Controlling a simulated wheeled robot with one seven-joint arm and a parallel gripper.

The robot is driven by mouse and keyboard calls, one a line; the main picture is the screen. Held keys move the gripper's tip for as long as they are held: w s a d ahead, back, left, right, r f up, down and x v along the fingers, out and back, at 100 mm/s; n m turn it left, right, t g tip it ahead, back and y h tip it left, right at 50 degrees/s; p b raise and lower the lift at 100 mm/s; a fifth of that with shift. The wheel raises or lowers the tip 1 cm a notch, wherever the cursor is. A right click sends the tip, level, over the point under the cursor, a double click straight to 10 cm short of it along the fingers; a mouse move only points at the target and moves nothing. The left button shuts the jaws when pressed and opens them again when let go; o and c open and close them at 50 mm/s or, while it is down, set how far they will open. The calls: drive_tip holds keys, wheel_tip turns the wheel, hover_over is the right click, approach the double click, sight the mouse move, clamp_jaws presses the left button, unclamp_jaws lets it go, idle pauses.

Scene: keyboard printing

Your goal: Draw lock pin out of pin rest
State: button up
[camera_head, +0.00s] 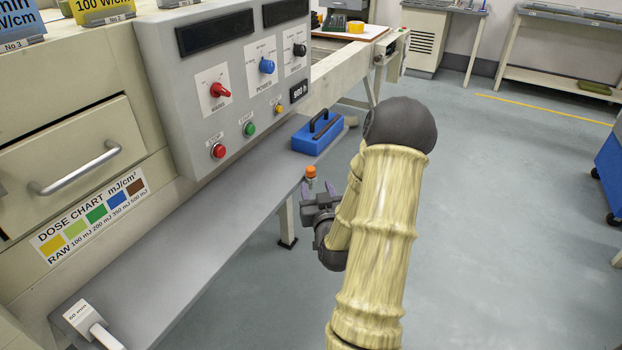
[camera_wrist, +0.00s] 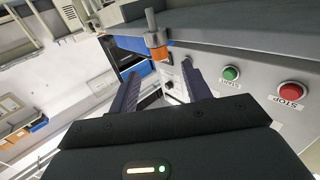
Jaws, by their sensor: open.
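The pin rest cannot be made out clearly. My gripper (camera_head: 318,187) is beside the shelf edge, close to the pin. Its two dark fingers are spread apart and empty in the wrist view (camera_wrist: 160,69). The orange cap appears just beyond and between the fingertips. I cannot tell whether they touch it.
The grey shelf (camera_head: 190,245) runs below a control panel (camera_head: 235,90) with buttons and knobs. A blue box with a black handle (camera_head: 318,135) sits on it near the pin. A white block (camera_head: 80,318) lies at its near end.

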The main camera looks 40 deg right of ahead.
sight(312, 173)
drive_tip(key=x, duration=0.8)
drive_tip(key=shift+w+d, duration=0.15)
drive_tip(key=shift+w, duration=0.15)
clamp_jaws()
drive_tip(key=shift+r+p, duration=1.95)
drive_tip(key=shift+r, duration=1.35)
drive_tip(key=shift+r, duration=0.1)
drive_tip(key=shift+r+p, duration=1.2)
drive_tip(key=shift+r, duration=0.75)
